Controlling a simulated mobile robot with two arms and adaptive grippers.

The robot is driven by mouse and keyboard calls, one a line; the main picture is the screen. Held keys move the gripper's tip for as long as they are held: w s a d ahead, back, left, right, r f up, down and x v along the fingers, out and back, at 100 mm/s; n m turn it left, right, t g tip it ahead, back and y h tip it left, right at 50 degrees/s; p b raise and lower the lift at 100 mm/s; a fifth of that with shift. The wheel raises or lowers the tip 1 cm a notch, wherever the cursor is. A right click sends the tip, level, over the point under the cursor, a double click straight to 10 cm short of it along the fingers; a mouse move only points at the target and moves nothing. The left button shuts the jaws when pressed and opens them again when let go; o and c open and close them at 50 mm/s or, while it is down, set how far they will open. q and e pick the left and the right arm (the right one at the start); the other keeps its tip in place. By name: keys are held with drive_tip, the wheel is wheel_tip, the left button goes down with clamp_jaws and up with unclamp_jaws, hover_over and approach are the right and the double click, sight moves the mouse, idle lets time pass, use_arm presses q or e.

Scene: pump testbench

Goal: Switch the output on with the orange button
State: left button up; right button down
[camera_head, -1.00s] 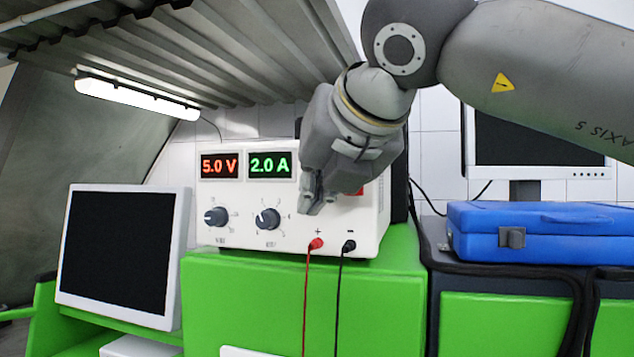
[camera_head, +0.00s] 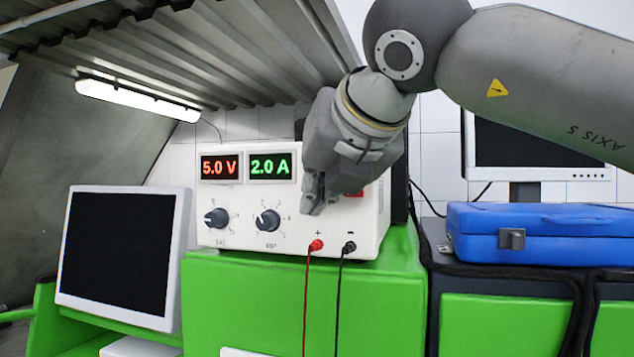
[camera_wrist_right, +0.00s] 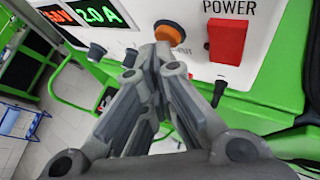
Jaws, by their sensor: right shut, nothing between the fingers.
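The white power supply (camera_head: 215,249) stands on a green bench, its displays lit with 5.0 V and 2.0 A. My right gripper (camera_head: 312,210) is shut in front of its panel, with nothing held. In the head view the gripper hides the orange button. In the right wrist view the orange button (camera_wrist_right: 170,33) shows just beyond the shut fingertips (camera_wrist_right: 163,48), which overlap its lower edge; I cannot tell whether they touch it. The red power switch (camera_wrist_right: 228,42) is right of the button, under the word POWER. My left gripper is not in view.
Two knobs (camera_head: 267,220) and a red and a black plug (camera_head: 348,247) with hanging cables are on the panel. A blue case (camera_head: 560,220) lies at the right; a dark-screened monitor (camera_head: 122,255) is at the left.

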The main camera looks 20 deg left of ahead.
idle(0.3)
drive_tip(key=shift+s+b, duration=0.7)
drive_tip(key=shift+s, duration=0.1)
drive_tip(key=s+b, duration=0.3)
drive_tip(key=s, duration=0.3)
drive_tip(key=shift+a, duration=0.15)
